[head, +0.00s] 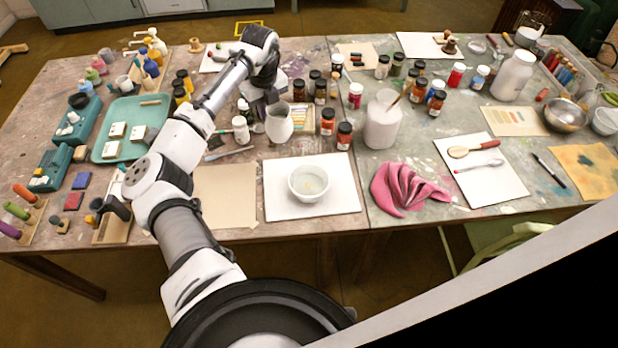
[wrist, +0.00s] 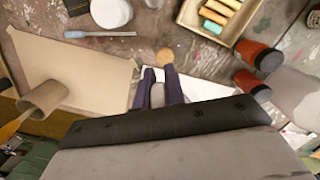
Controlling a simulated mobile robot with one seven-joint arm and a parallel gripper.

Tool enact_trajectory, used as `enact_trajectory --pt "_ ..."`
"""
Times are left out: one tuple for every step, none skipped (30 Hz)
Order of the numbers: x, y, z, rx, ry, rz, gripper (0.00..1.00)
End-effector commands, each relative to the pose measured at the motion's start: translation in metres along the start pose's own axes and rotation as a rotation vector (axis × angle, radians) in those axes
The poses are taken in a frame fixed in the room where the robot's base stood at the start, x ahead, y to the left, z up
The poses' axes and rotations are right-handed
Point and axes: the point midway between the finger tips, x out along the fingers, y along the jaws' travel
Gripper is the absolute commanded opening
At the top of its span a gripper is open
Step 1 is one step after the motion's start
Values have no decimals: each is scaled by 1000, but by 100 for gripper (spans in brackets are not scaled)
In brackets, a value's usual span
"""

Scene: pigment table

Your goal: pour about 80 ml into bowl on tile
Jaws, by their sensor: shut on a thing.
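A white bowl (head: 309,196) stands upright on a white square tile (head: 283,208) near the table's front edge. Its inside shows a faint yellowish patch, and I cannot tell how much it holds. A pale grey jug (head: 279,124) is behind and left of the bowl, roughly upright and apart from it. My gripper (head: 264,104) is shut on the jug at its left side. In the wrist view my gripper's dark fingers (wrist: 162,86) have a small grey part between them. Part of the tile (wrist: 208,91) shows there; the bowl is hidden. The jug's contents are not visible.
A large white vessel (head: 381,126) and a pink cloth (head: 400,188) lie right of the tile. A tan sheet (head: 225,195) lies clear on its left.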

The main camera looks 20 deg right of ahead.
Motion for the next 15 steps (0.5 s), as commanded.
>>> enact_trajectory --pt "-1 1 -1 1 -23 -2 0" --pt "-1 1 -2 2 -37 -2 0" --pt "-1 0 -3 2 -59 0 0" --pt "-1 1 -4 1 -75 -1 0" --pt "-1 1 -5 3 -93 -1 0" --pt "-1 1 -6 2 -119 -2 0" --pt "-1 1 -8 3 -138 -1 0" --pt "-1 1 -9 3 -158 0 0" --pt "-1 1 -11 3 -184 -2 0" --pt "0 1 -12 3 -204 -1 0" --pt "0 1 -14 4 -223 -1 0" --pt "0 0 -15 2 -250 -1 0" --pt "0 0 -17 3 -269 -1 0" --pt "0 1 -18 2 -289 -2 0" --pt "1 0 -21 4 -315 0 0"
